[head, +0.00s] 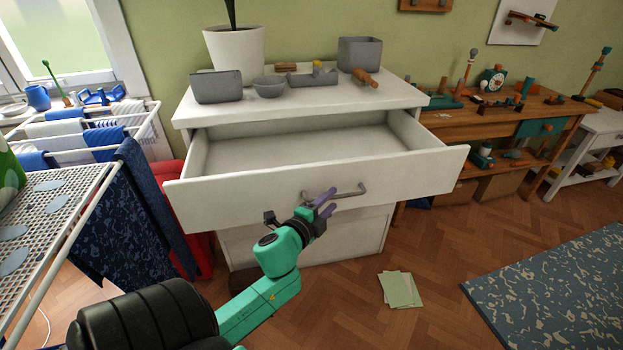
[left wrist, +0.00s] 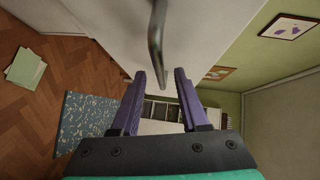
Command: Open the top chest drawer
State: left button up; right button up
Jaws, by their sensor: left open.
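The white chest (head: 300,244) stands against the green wall. Its top drawer (head: 240,202) is pulled well out, and its inside looks empty. A grey bar handle (head: 347,192) is on the drawer front. My right gripper is not in view.
A white pot (head: 235,48) and grey bins stand on the chest top. A drying rack with blue cloths (head: 105,220) is close on the left. Papers (head: 400,289) lie on the wooden floor, and a blue rug (head: 560,285) lies at right. A workbench (head: 470,120) stands behind.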

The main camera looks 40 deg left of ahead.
pick_arm(q)
jog(key=b+v, duration=0.1)
jog(key=v, duration=1)
jog(key=shift+s, duration=0.25)
